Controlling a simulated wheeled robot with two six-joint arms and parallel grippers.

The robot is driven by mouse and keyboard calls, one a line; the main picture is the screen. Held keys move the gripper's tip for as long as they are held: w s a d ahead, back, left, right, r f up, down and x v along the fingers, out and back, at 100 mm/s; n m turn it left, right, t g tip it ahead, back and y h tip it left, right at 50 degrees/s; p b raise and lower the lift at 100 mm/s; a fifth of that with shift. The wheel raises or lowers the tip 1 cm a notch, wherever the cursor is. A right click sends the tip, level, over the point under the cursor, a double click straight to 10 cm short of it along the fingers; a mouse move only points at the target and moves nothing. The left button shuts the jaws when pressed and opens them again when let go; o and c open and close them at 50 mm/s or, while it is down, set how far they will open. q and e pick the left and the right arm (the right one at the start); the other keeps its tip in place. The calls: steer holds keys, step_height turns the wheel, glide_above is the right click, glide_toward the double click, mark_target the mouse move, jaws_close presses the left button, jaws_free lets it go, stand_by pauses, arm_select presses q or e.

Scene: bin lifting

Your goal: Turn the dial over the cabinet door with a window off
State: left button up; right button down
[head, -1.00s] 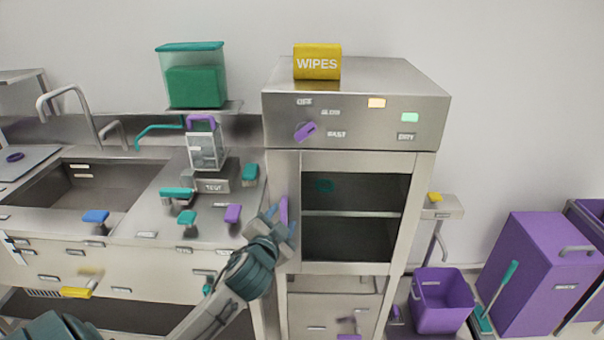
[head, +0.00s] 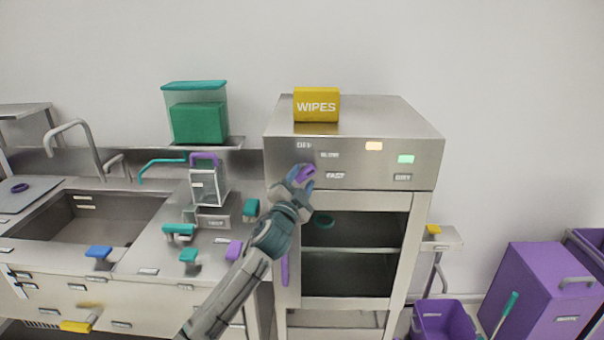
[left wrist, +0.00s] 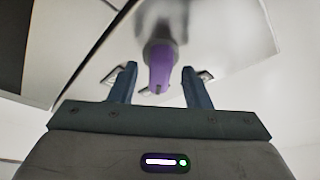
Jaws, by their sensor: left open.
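The purple dial (head: 306,172) sits on the steel control panel above the cabinet door with a window (head: 350,262). Labels around the dial include OFF, SLOW and FAST; the dial's exact pointing is partly hidden by my gripper. My left gripper (head: 301,182) is at the dial, its fingers open on either side of it. In the left wrist view the dial (left wrist: 161,70) shows between and just beyond the open fingertips (left wrist: 160,82); I see a gap on both sides. The door looks shut. My right gripper is not in view.
A yellow WIPES box (head: 316,105) stands on top of the cabinet. An orange and a green light (head: 406,159) are on the panel's right. A purple door handle (head: 284,271) is below my gripper. A counter with a sink (head: 100,225) is at left, purple bins (head: 545,290) at right.

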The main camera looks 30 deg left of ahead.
arm_select(q)
steer(key=shift+w+r, duration=0.1)
steer(key=shift+w, duration=0.3)
